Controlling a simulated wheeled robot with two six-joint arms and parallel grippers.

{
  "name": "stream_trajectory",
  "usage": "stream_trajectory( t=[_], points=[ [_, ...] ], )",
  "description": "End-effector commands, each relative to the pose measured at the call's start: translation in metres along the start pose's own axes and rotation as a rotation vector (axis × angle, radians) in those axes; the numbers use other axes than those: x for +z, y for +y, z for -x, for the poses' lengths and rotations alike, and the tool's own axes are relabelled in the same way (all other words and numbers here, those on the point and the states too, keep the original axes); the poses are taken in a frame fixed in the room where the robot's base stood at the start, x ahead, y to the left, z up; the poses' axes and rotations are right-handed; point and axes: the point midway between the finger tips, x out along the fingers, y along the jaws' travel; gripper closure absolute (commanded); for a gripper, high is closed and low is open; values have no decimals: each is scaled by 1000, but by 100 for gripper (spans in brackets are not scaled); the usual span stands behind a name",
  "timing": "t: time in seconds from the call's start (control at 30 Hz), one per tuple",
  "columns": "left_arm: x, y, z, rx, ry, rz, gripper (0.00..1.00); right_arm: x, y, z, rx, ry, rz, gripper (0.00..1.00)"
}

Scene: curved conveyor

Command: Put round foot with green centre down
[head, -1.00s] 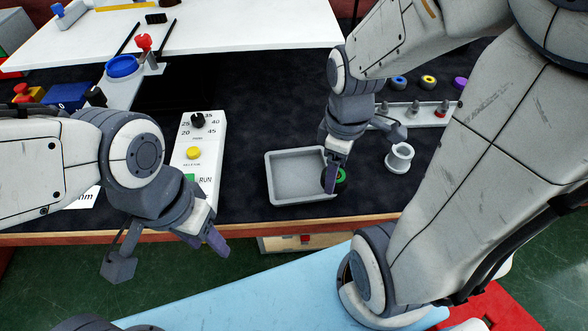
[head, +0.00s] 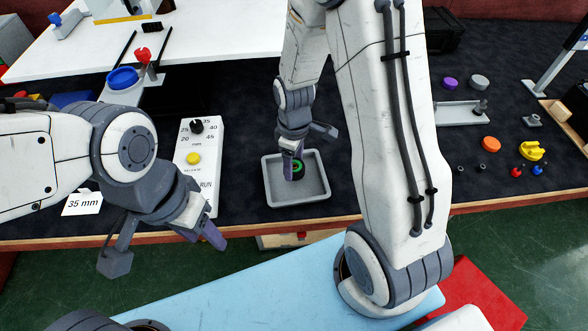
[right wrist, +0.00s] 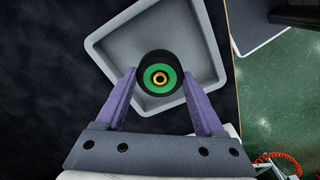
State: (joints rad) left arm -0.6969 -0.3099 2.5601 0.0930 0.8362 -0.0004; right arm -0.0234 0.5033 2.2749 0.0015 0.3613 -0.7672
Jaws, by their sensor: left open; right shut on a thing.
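The round foot with green centre (head: 298,167) is black with a green inner ring and a small brass-coloured middle. My right gripper (head: 292,172) is shut on it, over the grey tray (head: 318,192). In the right wrist view the foot (right wrist: 161,77) sits between the two purple fingertips, with the tray (right wrist: 117,47) behind it. Whether the foot touches the tray floor I cannot tell. My left gripper (head: 214,238) is open and empty near the table's front edge, left of the tray.
A control panel (head: 207,150) with a black dial and yellow button stands left of the tray. A "35 mm" card (head: 83,203) lies further left. Orange (head: 491,144), purple (head: 450,83) and grey (head: 479,82) discs lie to the right, near a yellow part (head: 533,151).

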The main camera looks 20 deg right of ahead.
Motion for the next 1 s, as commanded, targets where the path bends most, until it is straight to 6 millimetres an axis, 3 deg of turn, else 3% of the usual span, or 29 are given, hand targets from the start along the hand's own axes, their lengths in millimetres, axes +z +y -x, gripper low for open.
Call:
stream_trajectory(
  t=[0.2,0.63,0.67,0.73,1.0],
  points=[
    [0,0,-2,0,0,0,50,1,-1,-32,-3,-3,0,86],
    [0,0,-5,0,0,0,50,1,-1,-39,-1,-1,0,86],
    [0,0,-5,0,0,0,50,1,-1,-39,-1,-1,0,26],
    [0,0,-4,0,0,0,50,1,-1,-38,-1,-1,0,0],
    [0,0,-3,0,0,0,50,1,-1,-36,-1,-1,0,0]
  ],
)
